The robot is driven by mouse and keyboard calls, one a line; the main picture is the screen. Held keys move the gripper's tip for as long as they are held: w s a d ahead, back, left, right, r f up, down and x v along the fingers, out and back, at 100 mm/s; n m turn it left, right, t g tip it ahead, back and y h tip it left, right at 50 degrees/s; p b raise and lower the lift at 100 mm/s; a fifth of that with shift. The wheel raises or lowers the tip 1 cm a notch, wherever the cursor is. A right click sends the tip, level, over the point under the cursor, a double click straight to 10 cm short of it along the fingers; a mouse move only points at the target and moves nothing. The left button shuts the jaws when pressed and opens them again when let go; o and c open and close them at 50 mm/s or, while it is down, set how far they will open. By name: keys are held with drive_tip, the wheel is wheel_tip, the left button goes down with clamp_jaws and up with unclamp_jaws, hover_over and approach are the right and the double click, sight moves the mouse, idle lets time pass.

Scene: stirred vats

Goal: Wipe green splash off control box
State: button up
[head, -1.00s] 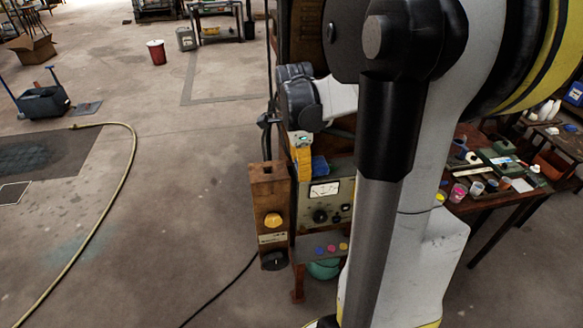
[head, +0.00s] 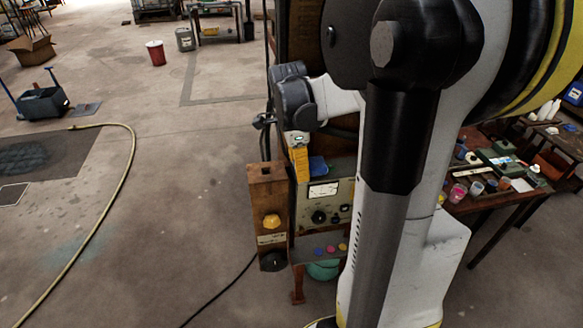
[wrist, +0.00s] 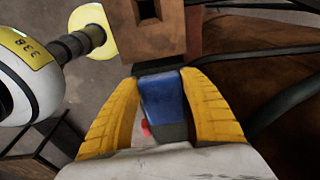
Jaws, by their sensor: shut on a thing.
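My gripper (wrist: 160,110) has yellow fingers and is shut on a blue pad or cloth (wrist: 160,90). In the head view, my gripper (head: 300,160) is beside the blue pad (head: 318,166), at the top left of a pale box (head: 331,188) with a meter and dark knobs. A narrow brown box (head: 264,187) with a yellow button stands just left of it. I cannot tell which one is the control box. No green splash can be made out on either. I cannot tell whether the pad touches a surface. My arm hides the pale box's right side.
A table (head: 494,203) with cups and small containers stands at the right. A teal bowl or bucket (head: 322,269) sits below the pale box. A yellow hose (head: 128,165) lies on the floor at the left. The floor left of the brown box is mostly clear.

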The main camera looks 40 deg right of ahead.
drive_tip(key=shift+s+d+r+h, duration=0.1)
drive_tip(key=shift+d+r+h, duration=0.1)
drive_tip(key=shift+d, duration=0.2)
drive_tip(key=shift+s+d+r+h, duration=0.1)
drive_tip(key=shift+d+r+h, duration=0.1)
drive_tip(key=shift+d, duration=0.15)
drive_tip(key=shift+w+a+r, duration=0.15)
drive_tip(key=shift+w+a, duration=0.2)
drive_tip(key=shift+a, duration=0.5)
drive_tip(key=shift+w+a, duration=0.1)
drive_tip(key=shift+a, duration=0.1)
drive_tip(key=shift+d+p+v, duration=0.2)
drive_tip(key=shift+p+v, duration=0.8)
drive_tip(key=shift+v, duration=0.45)
drive_tip(key=shift+d+p+v, duration=0.25)
drive_tip(key=shift+p+v, duration=0.75)
drive_tip(key=shift+v, duration=0.4)
drive_tip(key=shift+r, duration=0.2)
drive_tip(key=shift+d+p+v, duration=0.15)
drive_tip(key=shift+p+v, duration=0.4)
drive_tip(key=shift+v, duration=0.15)
drive_tip(key=shift+d+p+v, duration=0.15)
drive_tip(key=shift+p+v, duration=0.4)
drive_tip(key=shift+v, duration=0.2)
